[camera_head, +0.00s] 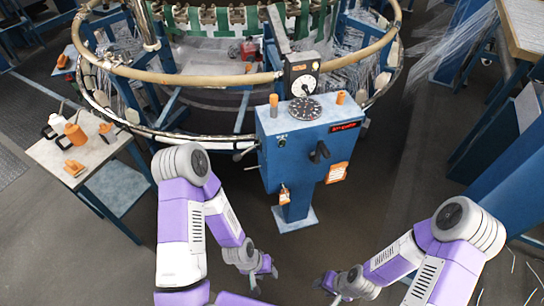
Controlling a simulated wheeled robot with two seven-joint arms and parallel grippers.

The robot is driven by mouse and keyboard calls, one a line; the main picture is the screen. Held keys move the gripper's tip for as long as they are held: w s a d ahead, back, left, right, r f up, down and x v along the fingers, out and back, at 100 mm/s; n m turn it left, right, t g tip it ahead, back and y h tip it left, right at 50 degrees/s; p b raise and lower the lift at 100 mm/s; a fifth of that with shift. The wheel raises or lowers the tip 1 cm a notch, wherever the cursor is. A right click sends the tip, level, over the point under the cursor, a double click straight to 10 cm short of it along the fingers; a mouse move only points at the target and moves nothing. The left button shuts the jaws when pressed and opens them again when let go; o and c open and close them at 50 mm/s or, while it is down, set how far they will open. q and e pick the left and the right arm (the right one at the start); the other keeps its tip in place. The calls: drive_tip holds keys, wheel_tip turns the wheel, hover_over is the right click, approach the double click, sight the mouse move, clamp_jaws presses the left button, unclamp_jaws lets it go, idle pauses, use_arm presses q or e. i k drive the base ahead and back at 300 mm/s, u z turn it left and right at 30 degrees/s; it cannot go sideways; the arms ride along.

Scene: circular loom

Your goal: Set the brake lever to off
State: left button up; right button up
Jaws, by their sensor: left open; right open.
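A blue control box (290,160) stands on a pedestal in front of the loom. A black lever handle (319,152) sticks out of its front face. A thin metal rod (246,153) sticks out of its left side. I cannot read any label that tells which is the brake lever or its setting. My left gripper (264,278) is open and empty, low in front of the pedestal foot. My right gripper (323,284) is open and empty, low to the right of it. Both are well apart from the box and its levers.
The round loom frame (190,77) fills the space behind the box. A side table (60,158) with orange tools and bottles stands at left. A gauge (301,84) and a round dial (305,109) top the box. Floor in front is clear.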

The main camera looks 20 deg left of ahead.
sight(238, 156)
drive_tip(key=z, duration=0.55)
drive_tip(key=k, duration=0.9)
drive_tip(key=u, duration=1.35)
drive_tip(key=i, duration=1.7)
drive_tip(key=z, duration=0.1)
